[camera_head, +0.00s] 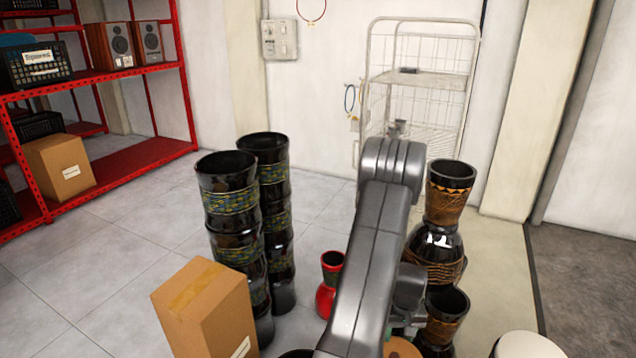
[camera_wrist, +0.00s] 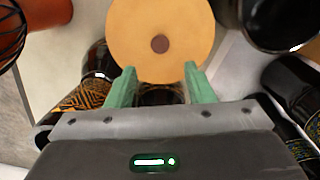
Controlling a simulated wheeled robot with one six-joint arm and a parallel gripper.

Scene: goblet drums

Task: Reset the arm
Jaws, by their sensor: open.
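My gripper (camera_wrist: 160,84) shows in the wrist view with its two green fingers spread apart and nothing between their tips. A round tan drum head (camera_wrist: 160,22) with a dark centre spot lies just beyond the fingertips; I cannot tell if they touch it. In the head view my grey arm rises in the middle and bends down among the drums, and it hides most of my gripper. A tan round top (camera_head: 402,348) shows low beside the arm.
Tall black drums (camera_head: 232,208) and a cardboard box (camera_head: 207,310) stand left of my arm, with a small red drum (camera_head: 329,285) between. Stacked carved drums (camera_head: 440,215) stand close on the right. A white drum top (camera_head: 527,345) is at lower right. Open floor lies left.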

